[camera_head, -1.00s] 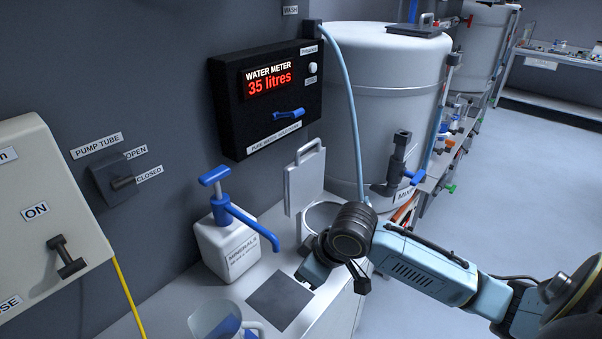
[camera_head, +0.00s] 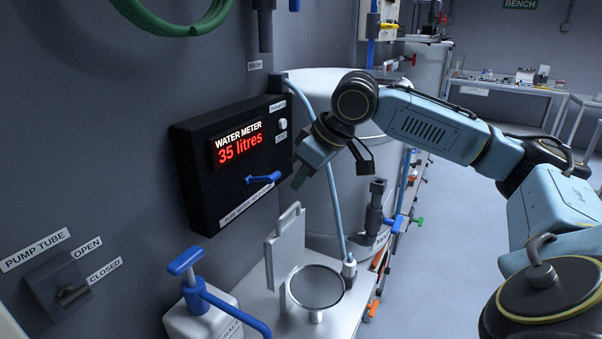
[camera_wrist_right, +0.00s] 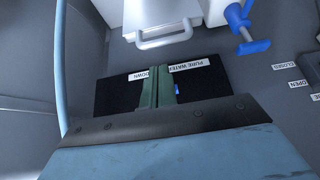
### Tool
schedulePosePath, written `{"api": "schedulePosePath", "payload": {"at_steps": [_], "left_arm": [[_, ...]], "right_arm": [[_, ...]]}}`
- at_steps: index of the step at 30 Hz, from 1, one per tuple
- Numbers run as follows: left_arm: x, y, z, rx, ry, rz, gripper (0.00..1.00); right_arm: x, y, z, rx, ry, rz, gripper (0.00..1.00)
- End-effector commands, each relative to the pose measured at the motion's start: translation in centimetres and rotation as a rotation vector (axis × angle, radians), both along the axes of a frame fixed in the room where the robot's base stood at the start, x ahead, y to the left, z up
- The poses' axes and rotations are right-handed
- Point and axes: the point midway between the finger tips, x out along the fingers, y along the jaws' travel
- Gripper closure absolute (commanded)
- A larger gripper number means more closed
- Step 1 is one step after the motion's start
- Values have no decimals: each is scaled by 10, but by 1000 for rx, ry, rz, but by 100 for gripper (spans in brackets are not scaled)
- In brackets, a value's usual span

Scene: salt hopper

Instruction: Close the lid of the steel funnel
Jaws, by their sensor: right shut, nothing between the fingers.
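The steel funnel (camera_head: 315,286) stands on the counter in the head view, its round mouth uncovered. Its flat square lid (camera_head: 286,250), with a handle on top, stands upright at the funnel's left side. In the right wrist view the lid (camera_wrist_right: 160,20) shows at the top centre with its handle. My right gripper (camera_head: 299,180) is raised above the lid, in front of the water meter box, apart from the lid. Its green fingers (camera_wrist_right: 158,88) are together with nothing between them. My left gripper is not in view.
A black water meter box (camera_head: 182,172) reading 35 litres is on the wall by my right gripper. A blue hose (camera_head: 334,205) runs down beside the funnel, in front of a large white tank (camera_head: 300,95). A white bottle with a blue pump (camera_head: 200,320) stands left of the lid.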

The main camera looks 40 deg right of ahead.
Motion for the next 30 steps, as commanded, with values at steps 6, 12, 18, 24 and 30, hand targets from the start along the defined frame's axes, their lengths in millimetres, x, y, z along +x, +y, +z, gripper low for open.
{"api": "schedulePosePath", "payload": {"at_steps": [6,12,18,24,30], "left_arm": [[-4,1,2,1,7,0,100],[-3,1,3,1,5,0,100],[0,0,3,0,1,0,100],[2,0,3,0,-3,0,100],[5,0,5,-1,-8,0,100]], "right_arm": [[19,6,-35,2,3,1,100],[29,9,-52,0,0,1,100],[31,9,-56,0,0,1,100],[31,9,-56,-1,0,0,100],[39,11,-55,6,-20,8,100]]}}
